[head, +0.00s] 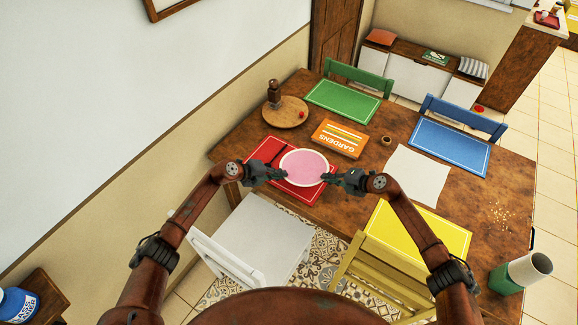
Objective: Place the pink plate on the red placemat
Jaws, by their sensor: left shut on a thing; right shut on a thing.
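The pink plate (304,167) with a pale rim is over the red placemat (301,192) on the wooden table, near the table's left end. The view from above does not show clearly whether the plate rests on the placemat or is held just above it. My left gripper (279,175) is shut on the plate's left edge. My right gripper (328,179) is shut on its right edge. Part of the placemat is hidden under the plate.
A Gardens book (339,139), round wooden board (285,113) and white sheet (417,175) lie nearby on the table. Green (343,101), blue (450,147) and yellow (418,236) placemats lie around. A white chair (262,237) and yellow chair (377,277) stand at the near side.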

